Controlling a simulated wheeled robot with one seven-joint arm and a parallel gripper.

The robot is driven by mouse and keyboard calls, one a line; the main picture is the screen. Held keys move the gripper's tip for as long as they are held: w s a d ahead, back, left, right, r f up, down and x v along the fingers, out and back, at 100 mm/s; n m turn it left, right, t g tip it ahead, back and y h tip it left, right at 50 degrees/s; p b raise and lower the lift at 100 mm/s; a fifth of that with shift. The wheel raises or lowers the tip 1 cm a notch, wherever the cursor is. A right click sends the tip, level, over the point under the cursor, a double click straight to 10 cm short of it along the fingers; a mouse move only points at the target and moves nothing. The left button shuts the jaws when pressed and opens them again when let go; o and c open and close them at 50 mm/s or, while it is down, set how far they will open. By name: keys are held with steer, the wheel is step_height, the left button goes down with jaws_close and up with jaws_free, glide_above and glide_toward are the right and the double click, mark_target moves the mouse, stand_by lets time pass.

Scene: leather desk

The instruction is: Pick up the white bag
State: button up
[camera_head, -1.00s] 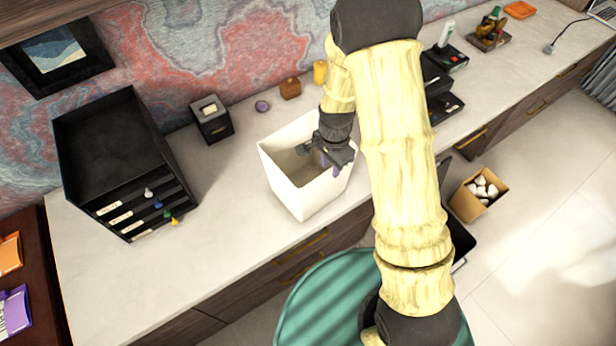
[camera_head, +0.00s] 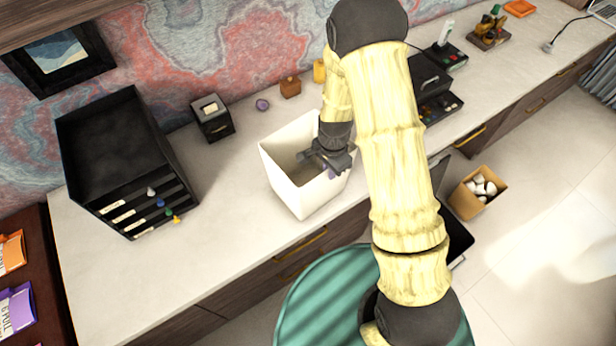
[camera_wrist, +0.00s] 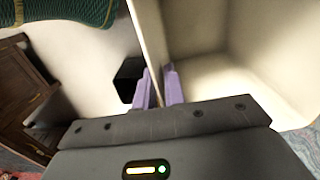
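The white bag (camera_head: 304,199) stands upright on the pale counter in the head view, like an open-topped box. Its inside (camera_wrist: 240,60) fills the right of the wrist view. My gripper (camera_head: 328,172) reaches down at the bag's right-hand rim in the head view. In the wrist view, the purple fingers (camera_wrist: 159,88) lie on either side of one thin bag wall, with only a narrow gap between them. They look closed on that wall. The bag's base appears to rest on the counter. My arm hides part of the area to the right of the bag.
A black drawer organizer (camera_head: 120,160) stands left of the bag, and a small black box (camera_head: 212,118) behind it. A purple item (camera_head: 262,105) and a brown item (camera_head: 290,87) lie near the wall. The counter (camera_head: 220,240) is clear in front and to the left.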

jaws_close()
steer(key=shift+r, duration=0.1)
step_height(320, 180, up, 10)
steer(key=b, duration=0.3)
stand_by(0.8)
